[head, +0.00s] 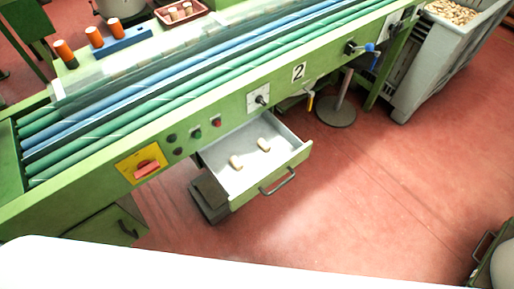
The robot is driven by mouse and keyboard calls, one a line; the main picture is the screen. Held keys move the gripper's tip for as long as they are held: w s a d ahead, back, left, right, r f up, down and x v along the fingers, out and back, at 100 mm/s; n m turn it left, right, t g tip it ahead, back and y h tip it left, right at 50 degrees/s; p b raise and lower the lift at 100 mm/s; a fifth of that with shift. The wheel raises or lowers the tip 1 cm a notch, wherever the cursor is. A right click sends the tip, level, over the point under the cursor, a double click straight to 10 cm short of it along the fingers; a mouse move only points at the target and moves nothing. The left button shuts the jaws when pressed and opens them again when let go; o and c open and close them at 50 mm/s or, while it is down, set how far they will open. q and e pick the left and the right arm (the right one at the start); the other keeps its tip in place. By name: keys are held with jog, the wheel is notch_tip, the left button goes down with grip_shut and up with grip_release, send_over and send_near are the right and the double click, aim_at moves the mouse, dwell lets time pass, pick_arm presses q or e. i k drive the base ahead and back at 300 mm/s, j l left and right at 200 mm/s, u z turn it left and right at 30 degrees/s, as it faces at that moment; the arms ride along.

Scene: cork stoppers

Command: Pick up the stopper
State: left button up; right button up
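Two pale cork stoppers lie on the white floor of an open drawer (285,174) under the green machine. One stopper (235,162) lies toward the left of the drawer. The other stopper (263,145) lies farther back and to the right, apart from the first. Both lie on their sides. Several more stoppers (181,11) sit in a reddish-brown tray (163,17) at the top of the head view. Neither my left nor my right gripper shows in the head view.
The green machine (215,122) with rollers runs diagonally across the view. A grey bin (421,71) full of corks stands at top right. A stool base (336,111) stands behind the drawer. The red floor (370,200) at right is mostly clear.

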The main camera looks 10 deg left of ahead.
aim_at(236, 163)
jog(key=k+u, duration=0.2)
jog(key=u, duration=0.2)
jog(key=k+u, duration=0.2)
jog(key=u, duration=0.2)
